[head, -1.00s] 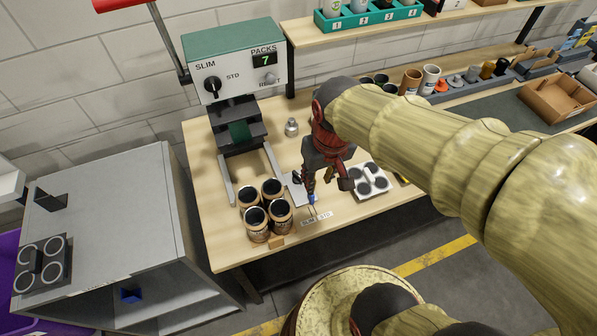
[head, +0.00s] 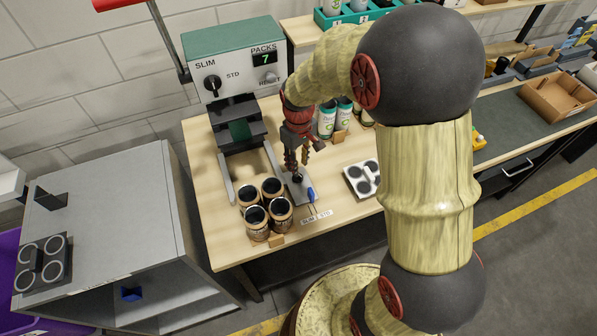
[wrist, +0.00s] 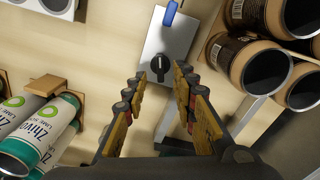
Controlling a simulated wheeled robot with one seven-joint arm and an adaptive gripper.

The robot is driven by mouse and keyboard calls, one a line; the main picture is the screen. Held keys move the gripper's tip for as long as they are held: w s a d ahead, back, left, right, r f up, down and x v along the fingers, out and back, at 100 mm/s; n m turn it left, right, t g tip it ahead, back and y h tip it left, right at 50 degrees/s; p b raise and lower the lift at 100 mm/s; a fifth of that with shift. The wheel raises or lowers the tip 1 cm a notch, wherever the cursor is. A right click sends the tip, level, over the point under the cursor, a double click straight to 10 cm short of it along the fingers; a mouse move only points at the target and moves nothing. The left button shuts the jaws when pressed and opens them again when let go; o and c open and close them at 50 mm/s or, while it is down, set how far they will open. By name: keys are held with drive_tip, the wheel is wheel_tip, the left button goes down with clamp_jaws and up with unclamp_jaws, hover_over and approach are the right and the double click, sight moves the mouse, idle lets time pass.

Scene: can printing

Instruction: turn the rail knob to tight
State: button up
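The black rail knob (wrist: 158,66) sits on a small grey plate (wrist: 172,38) in the wrist view, with a white mark on its face. In the head view the plate (head: 303,193) lies on the wooden table, and the knob (head: 298,178) is partly behind my fingers. A blue lever (head: 310,194) is at the plate's front end. My gripper (wrist: 156,82) is open and empty, pointing down over the knob. Its two fingers are spread left and right, with the knob between and just beyond their tips. I cannot tell any contact.
Several dark-topped brown cans (head: 256,220) stand close left of the plate. A white tray (head: 361,179) is to its right, and green-white cans (head: 327,119) stand behind. The machine (head: 235,60) with its own SLIM/STD dial is at the back left. A SLIM STD label (head: 316,217) lies in front.

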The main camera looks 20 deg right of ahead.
wheel_tip(320, 180, down, 5)
drive_tip(key=shift+b, duration=0.4)
drive_tip(key=c, duration=0.3)
drive_tip(key=c, duration=0.4)
clamp_jaws()
